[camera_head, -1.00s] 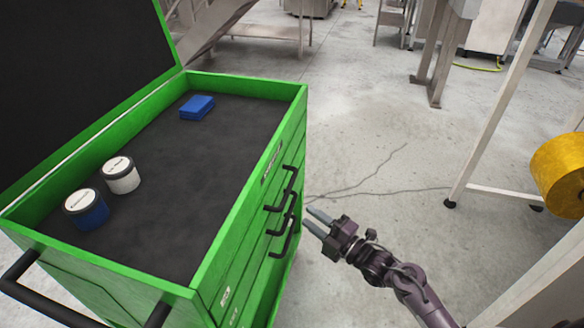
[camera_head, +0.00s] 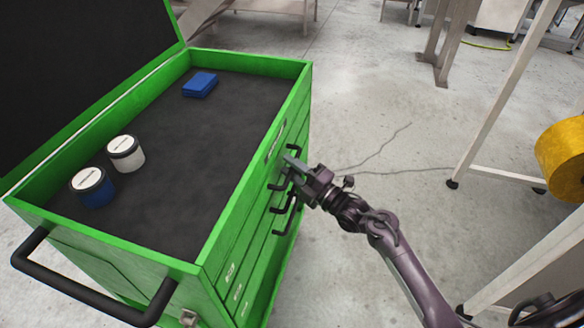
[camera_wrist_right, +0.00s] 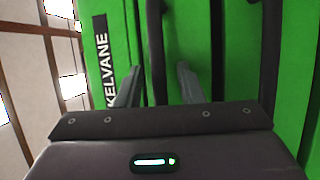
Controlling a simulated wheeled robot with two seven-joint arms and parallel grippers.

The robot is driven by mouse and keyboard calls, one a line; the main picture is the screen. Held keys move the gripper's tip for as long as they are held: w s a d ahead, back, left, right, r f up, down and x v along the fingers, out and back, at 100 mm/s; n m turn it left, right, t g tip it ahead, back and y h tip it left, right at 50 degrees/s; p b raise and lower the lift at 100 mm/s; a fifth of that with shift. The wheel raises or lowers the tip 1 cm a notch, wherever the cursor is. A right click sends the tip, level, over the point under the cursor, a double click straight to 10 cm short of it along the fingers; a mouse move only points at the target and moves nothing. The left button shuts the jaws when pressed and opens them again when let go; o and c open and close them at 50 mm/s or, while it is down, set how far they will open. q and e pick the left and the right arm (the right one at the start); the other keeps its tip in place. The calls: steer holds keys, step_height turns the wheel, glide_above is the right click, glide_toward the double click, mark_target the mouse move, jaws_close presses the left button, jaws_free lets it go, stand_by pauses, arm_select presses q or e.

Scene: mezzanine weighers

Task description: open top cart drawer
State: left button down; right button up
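The green tool cart (camera_head: 209,262) stands at the left with its lid up. Its drawer front carries several black bar handles, and the drawers look flush. My right gripper (camera_head: 291,165) is at the upper handles in the head view and hides part of them. In the right wrist view, the right gripper (camera_wrist_right: 156,82) is open, with a finger on each side of the top drawer handle (camera_wrist_right: 156,45). That handle is beside the KELVANE label (camera_wrist_right: 105,62). I cannot tell whether the fingers touch the bar. My left gripper is not in view.
A blue box (camera_head: 200,84), a white-bodied jar (camera_head: 126,156) and a blue jar (camera_head: 95,192) stand on the cart's dark top. A black push bar (camera_head: 92,296) sticks out in front. A yellow roll (camera_head: 562,158) and frame legs are at the right. Floor beyond the gripper is clear.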

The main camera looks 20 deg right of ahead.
steer(key=c, duration=0.6)
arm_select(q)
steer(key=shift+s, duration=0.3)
arm_select(e)
jaws_close()
steer(key=shift+d, duration=0.1)
